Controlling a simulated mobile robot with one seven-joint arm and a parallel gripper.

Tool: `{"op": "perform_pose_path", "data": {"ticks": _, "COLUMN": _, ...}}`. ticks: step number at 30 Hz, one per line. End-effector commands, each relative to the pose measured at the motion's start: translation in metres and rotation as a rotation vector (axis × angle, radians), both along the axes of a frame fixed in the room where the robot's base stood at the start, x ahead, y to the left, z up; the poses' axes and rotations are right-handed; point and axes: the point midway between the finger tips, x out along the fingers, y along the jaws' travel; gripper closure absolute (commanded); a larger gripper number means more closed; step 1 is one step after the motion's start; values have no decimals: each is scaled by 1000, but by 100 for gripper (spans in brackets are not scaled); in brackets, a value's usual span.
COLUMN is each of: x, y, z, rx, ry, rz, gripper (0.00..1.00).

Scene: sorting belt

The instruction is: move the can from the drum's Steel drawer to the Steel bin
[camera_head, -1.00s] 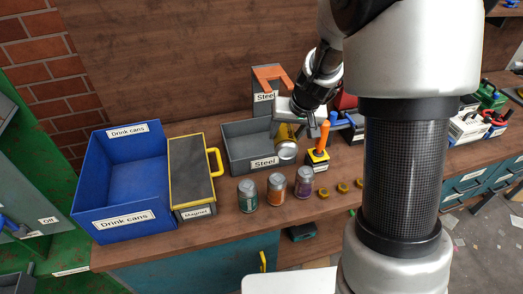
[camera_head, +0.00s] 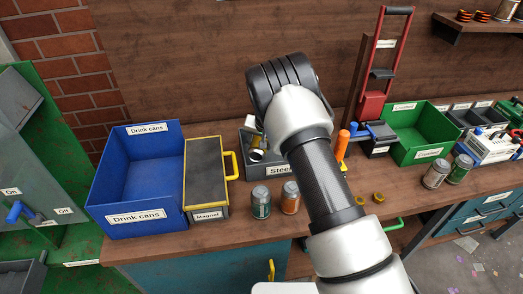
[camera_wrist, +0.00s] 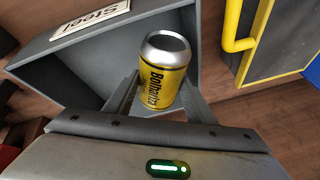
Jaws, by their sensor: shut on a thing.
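The can (camera_head: 257,152) is yellow with silver ends. In the wrist view the can (camera_wrist: 165,85) is tilted between the two fingers of my gripper (camera_wrist: 160,97), which is shut on it. The fingers are hidden behind my arm in the head view. A grey open box labelled Steel (camera_head: 247,166) stands on the bench, partly covered by my arm. The can shows over its left part in the head view; I cannot tell how far above the floor. The wrist view shows the grey box (camera_wrist: 75,70) empty where visible. I cannot tell whether this is the drawer or the bin.
A lid labelled Magnet (camera_head: 205,170) with a yellow handle stands left of the grey box, beside the blue Drink cans bin (camera_head: 180,150). Green (camera_head: 260,202) and orange (camera_head: 290,198) cans stand in front. An orange-handled lever (camera_head: 342,146) is right of my arm.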

Motion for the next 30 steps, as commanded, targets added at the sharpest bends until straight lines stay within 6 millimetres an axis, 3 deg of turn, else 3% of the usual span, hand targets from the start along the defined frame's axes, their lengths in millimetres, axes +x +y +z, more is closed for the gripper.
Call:
{"op": "perform_pose_path", "data": {"ticks": 9, "x": 0, "y": -1, "z": -37, "rx": -1, "ry": 0, "rz": 1, "gripper": 71}}
{"op": "perform_pose_path", "data": {"ticks": 30, "x": 0, "y": -1, "z": -50, "rx": 0, "ry": -1, "rz": 0, "gripper": 71}}
